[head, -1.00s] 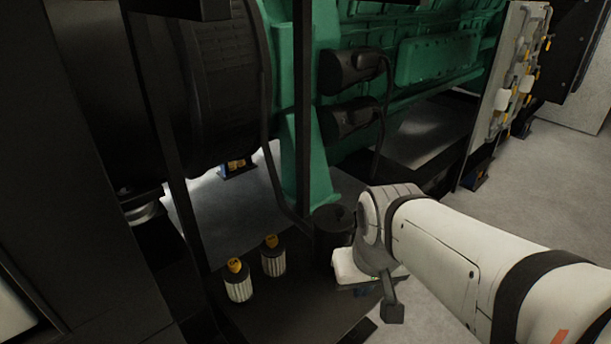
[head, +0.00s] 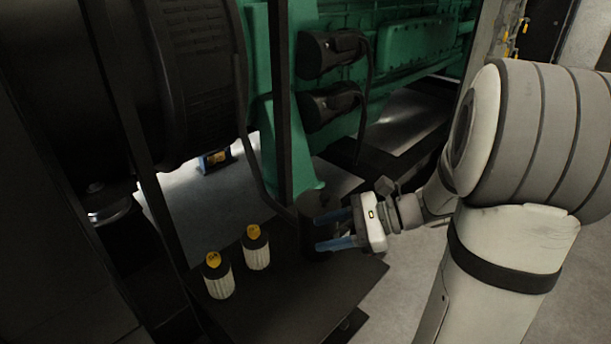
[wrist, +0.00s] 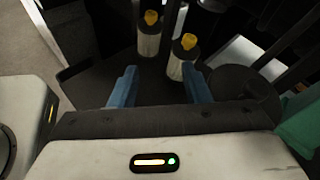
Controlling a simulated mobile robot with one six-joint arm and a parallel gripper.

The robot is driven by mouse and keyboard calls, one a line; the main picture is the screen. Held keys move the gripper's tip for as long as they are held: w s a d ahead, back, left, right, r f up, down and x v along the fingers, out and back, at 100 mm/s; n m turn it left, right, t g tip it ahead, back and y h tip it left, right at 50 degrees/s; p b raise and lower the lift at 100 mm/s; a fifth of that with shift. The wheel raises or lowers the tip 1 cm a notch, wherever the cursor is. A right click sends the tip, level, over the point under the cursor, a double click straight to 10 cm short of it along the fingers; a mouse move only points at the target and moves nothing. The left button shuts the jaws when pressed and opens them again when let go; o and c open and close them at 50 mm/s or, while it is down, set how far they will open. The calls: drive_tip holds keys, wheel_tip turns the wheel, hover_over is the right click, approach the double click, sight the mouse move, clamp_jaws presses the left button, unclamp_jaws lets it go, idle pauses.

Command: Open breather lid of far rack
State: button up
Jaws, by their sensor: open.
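The left canister (head: 220,286) and the right canister (head: 257,256) also show in the wrist view, as the left one (wrist: 148,42) and the right one (wrist: 175,66). Their yellow caps (head: 213,259) sit on top. I cannot tell which part is the breather lid or which rack is the far one. My gripper (head: 322,232) is open and empty, its blue fingers pointing left toward the canisters, apart from them.
A black cylinder (head: 316,204) stands close behind my fingers and partly behind them. The dark plate (head: 300,300) is bare at its front right. A thin black upright (head: 140,150) stands left of the canisters. A green engine (head: 420,60) fills the back.

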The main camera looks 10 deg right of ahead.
sight(325, 194)
drive_tip(key=w+d+m+t+y, duration=0.2)
drive_tip(key=w+d+m+t, duration=0.4)
drive_tip(key=d+t, duration=0.15)
drive_tip(key=shift+m+g, duration=0.3)
drive_tip(key=shift+g, duration=0.15)
drive_tip(key=x, duration=0.7)
drive_tip(key=shift+w+b, duration=0.35)
drive_tip(key=shift+w, duration=0.1)
drive_tip(key=shift+c, duration=0.4)
clamp_jaws()
drive_tip(key=shift+d, duration=0.15)
